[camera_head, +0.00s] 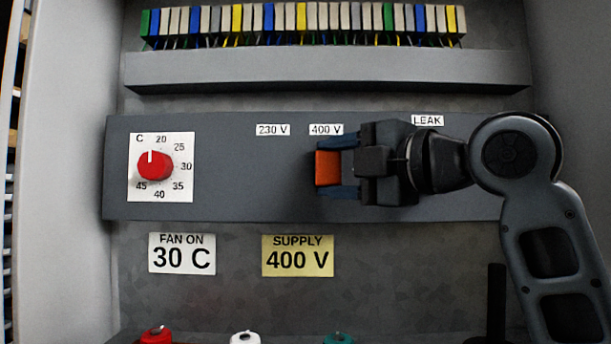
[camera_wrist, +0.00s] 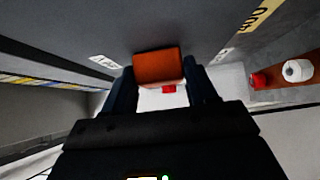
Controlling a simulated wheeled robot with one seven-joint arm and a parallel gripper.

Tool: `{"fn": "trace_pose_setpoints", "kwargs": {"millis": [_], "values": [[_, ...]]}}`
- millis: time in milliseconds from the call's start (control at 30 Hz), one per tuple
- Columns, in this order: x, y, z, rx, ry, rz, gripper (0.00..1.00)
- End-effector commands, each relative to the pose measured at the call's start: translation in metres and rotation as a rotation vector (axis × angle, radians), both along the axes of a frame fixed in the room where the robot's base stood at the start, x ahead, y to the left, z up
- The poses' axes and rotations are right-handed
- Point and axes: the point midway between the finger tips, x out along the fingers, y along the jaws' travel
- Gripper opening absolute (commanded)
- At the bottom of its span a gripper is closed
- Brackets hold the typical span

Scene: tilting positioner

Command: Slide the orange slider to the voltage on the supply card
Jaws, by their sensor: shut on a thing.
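The orange slider (camera_head: 327,168) is on the dark grey panel, below the 400 V label (camera_head: 326,130) and right of the 230 V label (camera_head: 273,130). The yellow supply card (camera_head: 297,256) reads 400 V. My gripper (camera_head: 338,168) comes from the right and is shut on the orange slider. In the wrist view the slider (camera_wrist: 159,66) sits between the two dark fingertips (camera_wrist: 160,82). My gripper hides the slider's right side and the panel behind it.
A red dial (camera_head: 154,165) with a temperature scale is at the panel's left, above the FAN ON 30 C card (camera_head: 182,254). A LEAK label (camera_head: 427,120) is above my wrist. Coloured terminals (camera_head: 300,20) line the top. Red, white and green knobs (camera_head: 245,338) stand at the bottom.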

Motion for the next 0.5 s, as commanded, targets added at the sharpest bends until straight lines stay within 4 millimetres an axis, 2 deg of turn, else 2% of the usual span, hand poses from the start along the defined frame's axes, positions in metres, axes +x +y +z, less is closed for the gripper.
{"fn": "trace_pose_setpoints", "kwargs": {"millis": [300, 333, 500], "values": [[0.0003, -0.0046, -0.0018, -0.002, 0.005, -0.003, 0.02], [0.0004, -0.0048, -0.0019, -0.002, 0.005, -0.004, 0.59], [0.0002, -0.0040, -0.0013, -0.002, 0.004, -0.003, 0.75]]}}
